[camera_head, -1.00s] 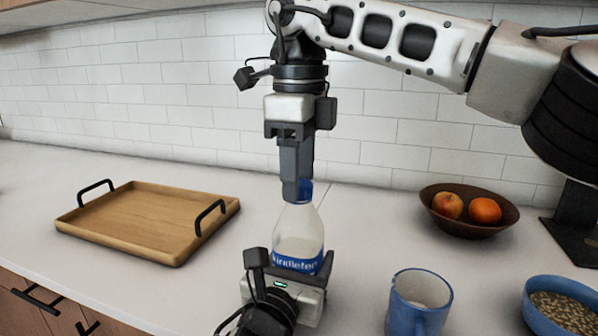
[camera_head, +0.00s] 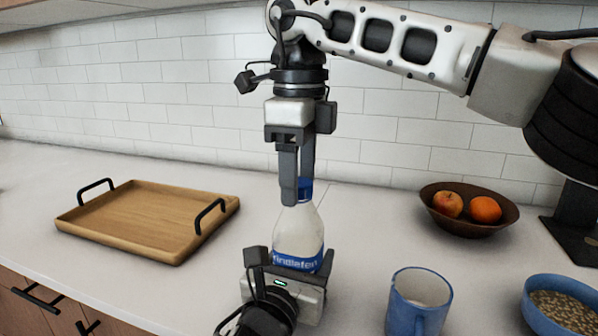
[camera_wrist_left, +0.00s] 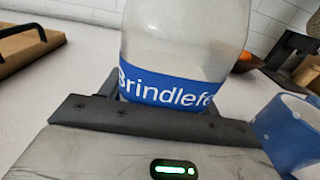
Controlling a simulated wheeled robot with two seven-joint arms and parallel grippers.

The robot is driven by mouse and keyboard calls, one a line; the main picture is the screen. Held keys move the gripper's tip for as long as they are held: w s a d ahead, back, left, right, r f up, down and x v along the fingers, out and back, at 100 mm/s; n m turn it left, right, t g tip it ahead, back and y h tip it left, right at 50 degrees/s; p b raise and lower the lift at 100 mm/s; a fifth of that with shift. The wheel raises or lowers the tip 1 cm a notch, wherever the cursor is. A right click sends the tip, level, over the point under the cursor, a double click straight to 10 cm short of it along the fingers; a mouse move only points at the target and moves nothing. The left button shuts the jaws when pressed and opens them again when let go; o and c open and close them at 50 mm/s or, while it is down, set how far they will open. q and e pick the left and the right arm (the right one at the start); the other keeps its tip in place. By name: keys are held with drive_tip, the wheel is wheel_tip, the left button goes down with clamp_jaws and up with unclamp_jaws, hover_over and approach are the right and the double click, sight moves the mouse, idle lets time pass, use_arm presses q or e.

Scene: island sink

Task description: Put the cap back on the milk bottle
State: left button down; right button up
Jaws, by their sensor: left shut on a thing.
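The milk bottle (camera_head: 298,232) is clear with pale contents and a blue label. It stands nearly upright in the middle of the head view, and its body fills the left wrist view (camera_wrist_left: 185,40). My left gripper (camera_head: 290,262) is shut around its lower body, with the jaws on both sides of the label. The blue cap (camera_head: 306,187) shows at the top of the bottle, partly covered by a finger. My right gripper (camera_head: 298,190) points straight down at the cap, one finger in front of it. Its grip and the cap's seating cannot be made out.
A wooden tray (camera_head: 125,240) with black handles lies to the left. A blue mug (camera_head: 418,308), a wooden fruit bowl (camera_head: 470,222) and a blue bowl of grain (camera_head: 562,312) are to the right. The counter between tray and bottle is clear.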

use_arm(q)
drive_tip(key=shift+f, duration=0.1)
use_arm(e)
wheel_tip(320, 180, up, 8)
drive_tip(key=shift+f, duration=0.25)
idle(0.4)
use_arm(q)
drive_tip(key=shift+c, duration=1.4)
unclamp_jaws()
drive_tip(key=v, duration=1.6)
use_arm(e)
drive_tip(key=shift+f, duration=0.2)
